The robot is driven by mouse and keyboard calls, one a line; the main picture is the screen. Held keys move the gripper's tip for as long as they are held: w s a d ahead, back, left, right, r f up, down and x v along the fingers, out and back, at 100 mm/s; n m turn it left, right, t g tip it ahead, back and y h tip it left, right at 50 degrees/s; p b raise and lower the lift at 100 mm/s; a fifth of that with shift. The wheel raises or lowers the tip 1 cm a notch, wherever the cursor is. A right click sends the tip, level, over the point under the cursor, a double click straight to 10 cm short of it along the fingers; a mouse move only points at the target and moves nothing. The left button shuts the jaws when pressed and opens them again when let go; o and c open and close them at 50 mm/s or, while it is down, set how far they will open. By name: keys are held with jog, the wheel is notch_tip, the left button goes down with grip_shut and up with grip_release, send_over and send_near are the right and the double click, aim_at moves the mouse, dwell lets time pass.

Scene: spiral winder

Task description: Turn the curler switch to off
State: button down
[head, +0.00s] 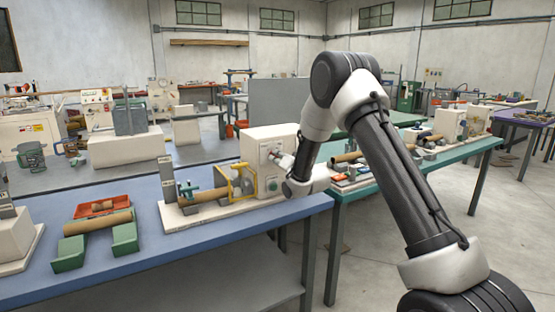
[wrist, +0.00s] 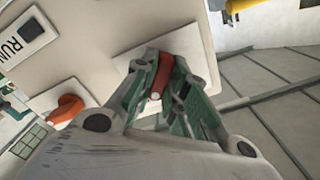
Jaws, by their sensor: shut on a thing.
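The spiral winder's pale control box (head: 262,142) stands at the right end of the blue bench. My gripper (head: 275,156) is at the front face of this box. In the wrist view my gripper (wrist: 163,75) is shut on a red switch lever (wrist: 159,78), with the fingers on either side of it. The lever sits on a pale square plate on the panel. The fingers hide part of the lever and any markings around it, so its setting cannot be read. I take this lever for the curler switch.
An orange knob (wrist: 66,108) and a RUN label (wrist: 22,38) are on the same panel. In the head view, a yellow frame (head: 242,182) and a brown tube (head: 203,196) lie left of the box. Green blocks (head: 70,254) stand further left on the bench.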

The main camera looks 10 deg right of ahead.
jog(key=shift+n, duration=0.3)
jog(key=n, duration=0.8)
jog(key=shift+n, duration=3.6)
jog(key=c, duration=1.4)
grip_release()
jog(key=shift+c, duration=0.2)
